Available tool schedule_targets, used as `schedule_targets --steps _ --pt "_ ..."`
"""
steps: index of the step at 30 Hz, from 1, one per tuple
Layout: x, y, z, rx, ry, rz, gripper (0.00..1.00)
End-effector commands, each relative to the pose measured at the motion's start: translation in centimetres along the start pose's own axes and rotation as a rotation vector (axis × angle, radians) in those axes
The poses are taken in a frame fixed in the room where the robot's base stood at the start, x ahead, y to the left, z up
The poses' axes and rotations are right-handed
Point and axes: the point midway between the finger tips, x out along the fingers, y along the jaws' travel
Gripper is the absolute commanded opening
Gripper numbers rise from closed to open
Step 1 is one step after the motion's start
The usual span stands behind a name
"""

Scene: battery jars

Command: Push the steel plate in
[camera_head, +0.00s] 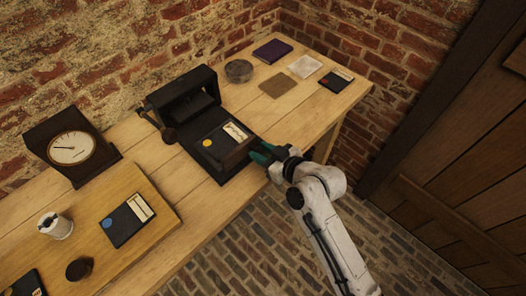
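A black press-like device (180,97) stands on the wooden table, with an upright frame at the back and a flat bed reaching toward the front edge. A dark plate with a yellow dot and a pale label (217,139) lies on that bed, in front of the frame. I cannot tell from its look whether it is steel. My gripper (259,156), with dark green fingers, is at the front right end of the bed, close to its edge. Whether it touches is unclear. Its fingers are partly hidden, so their opening does not show.
Similar plates, one blue-dotted (127,220) and one red-dotted (336,80), lie left and far right. A clock (68,148) and a white pot (56,226) stand left. A round grey dish (239,71) and purple book (272,50) are behind. Brick walls enclose the table.

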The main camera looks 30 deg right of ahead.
Motion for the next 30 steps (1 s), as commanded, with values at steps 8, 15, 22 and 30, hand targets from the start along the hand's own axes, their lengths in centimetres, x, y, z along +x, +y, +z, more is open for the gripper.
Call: schedule_targets --steps 8,15,22,30 --pt "0.0 0.0 0.0 0.0 0.0 0.0 0.07" --pt "0.0 0.0 0.0 0.0 0.0 0.0 0.0" --pt "0.2 0.0 -0.1 0.0 0.0 0.0 0.0" --pt "4.8 0.0 -1.7 -0.001 0.002 -0.001 0.0"
